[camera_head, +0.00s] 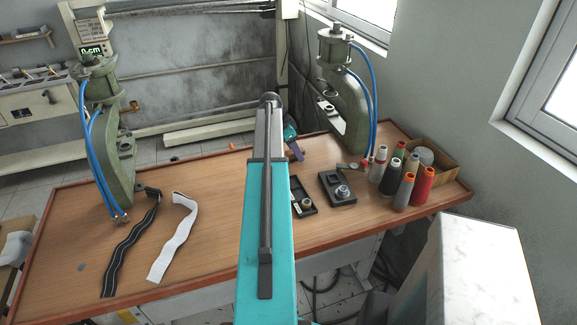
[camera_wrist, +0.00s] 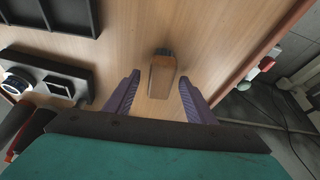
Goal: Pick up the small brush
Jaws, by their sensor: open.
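The small brush (camera_wrist: 162,72) shows in the wrist view, with a tan wooden body and a dark end pointing away. It lies on the wooden table. My gripper (camera_wrist: 160,78) is open, with one purple finger to the left of the brush and one to the right, and gaps on both sides. How high the fingers are above the table is hard to tell. In the head view my arm hides the brush, and only part of my gripper (camera_head: 296,151) shows past the arm.
Dark trays (camera_head: 301,205) and a dark block with a metal part (camera_head: 338,189) lie right of my arm. Thread spools (camera_head: 404,192) and a cardboard box (camera_head: 440,160) stand farther right. Two green presses (camera_head: 347,105) (camera_head: 112,150) flank the table (camera_head: 215,235). Two straps (camera_head: 172,240) (camera_head: 130,248) lie left.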

